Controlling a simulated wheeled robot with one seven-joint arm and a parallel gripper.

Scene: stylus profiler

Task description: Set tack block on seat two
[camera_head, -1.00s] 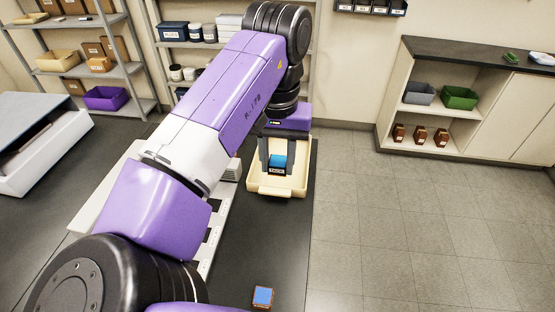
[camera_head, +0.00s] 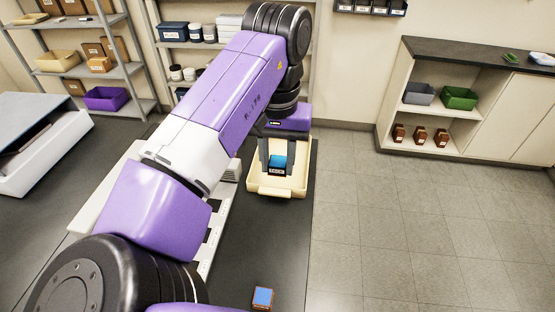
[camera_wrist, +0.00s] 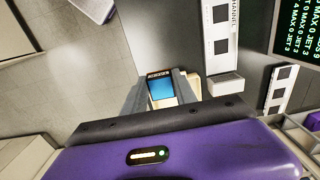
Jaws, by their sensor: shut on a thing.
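The tack block (camera_head: 277,164) is a small block with a blue top and a dark, lettered side. It is between the fingers of my gripper (camera_head: 277,158), which is shut on it. The block and fingers are over or in a cream tray (camera_head: 256,188); I cannot tell whether the block touches its floor. The wrist view shows the block's blue face (camera_wrist: 161,89) between the two grey fingers (camera_wrist: 162,92). A white strip with dark square seats (camera_wrist: 221,35) shows there too; in the head view my arm hides much of it. I cannot tell which is seat two.
Another blue-topped block (camera_head: 263,297) with brown sides sits near the front edge of the dark bench (camera_head: 285,238). A white machine (camera_head: 35,140) stands at left. A shelf cabinet (camera_head: 425,125) stands at right across open floor.

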